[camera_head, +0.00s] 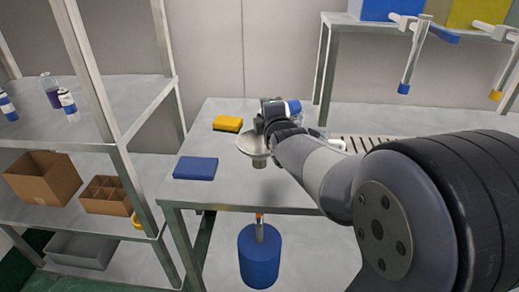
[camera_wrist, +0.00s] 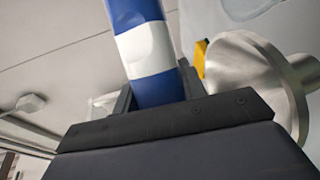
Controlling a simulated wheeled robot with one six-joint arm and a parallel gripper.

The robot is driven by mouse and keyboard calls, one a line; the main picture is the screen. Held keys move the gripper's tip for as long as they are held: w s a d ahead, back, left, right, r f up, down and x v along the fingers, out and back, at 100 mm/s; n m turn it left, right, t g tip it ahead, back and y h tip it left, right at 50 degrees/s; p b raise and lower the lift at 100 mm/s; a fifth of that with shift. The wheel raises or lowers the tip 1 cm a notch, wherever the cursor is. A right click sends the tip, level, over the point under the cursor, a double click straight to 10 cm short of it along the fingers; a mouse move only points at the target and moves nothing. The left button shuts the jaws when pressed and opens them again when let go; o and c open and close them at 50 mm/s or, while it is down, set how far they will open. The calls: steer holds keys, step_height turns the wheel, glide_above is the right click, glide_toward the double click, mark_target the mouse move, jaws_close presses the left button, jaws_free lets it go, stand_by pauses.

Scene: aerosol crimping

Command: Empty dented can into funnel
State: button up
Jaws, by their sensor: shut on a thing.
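A blue can with a white band (camera_wrist: 147,48) is between the fingers of my gripper (camera_wrist: 158,92) in the wrist view. In the head view the blue can (camera_head: 293,107) shows beside my gripper (camera_head: 275,112), lying about level; a dent cannot be made out. A blue container (camera_head: 259,258) stands below the funnel. My arm hides part of the table.
The table (camera_head: 235,195) holds a yellow and black sponge (camera_head: 228,124) and a folded blue cloth (camera_head: 195,168). A slatted strip (camera_head: 375,144) lies behind my arm. Shelves (camera_head: 115,95) with bottles and boxes stand left. Tools (camera_head: 412,60) hang at upper right.

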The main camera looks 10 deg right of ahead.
steer(key=r+p, duration=0.1)
steer(key=p, duration=0.1)
steer(key=shift+r+m+p, duration=0.15)
steer(key=shift+m+p, duration=0.25)
steer(key=shift+r+g+p, duration=0.1)
steer(key=shift+g+p, duration=0.2)
steer(key=shift+p, duration=0.5)
steer(key=m+p, duration=0.1)
steer(key=p, duration=0.3)
steer(key=shift+d+r+y+p, duration=0.1)
steer(key=shift+r+y+p, duration=0.25)
steer(key=shift+y+p, duration=0.05)
steer(key=shift+f+m+g, duration=0.15)
steer(key=shift+m+g, duration=0.15)
steer(key=shift+p, duration=0.35)
steer(key=shift+r+p, duration=0.45)
steer(key=shift+p, duration=0.5)
steer(key=r+m+y+p, duration=0.1)
steer(key=p, duration=0.6)
steer(key=shift+r+m+g, duration=0.4)
steer(key=shift+r+p, duration=0.1)
steer(key=shift+p, duration=0.75)
steer(key=shift+m, duration=0.3)
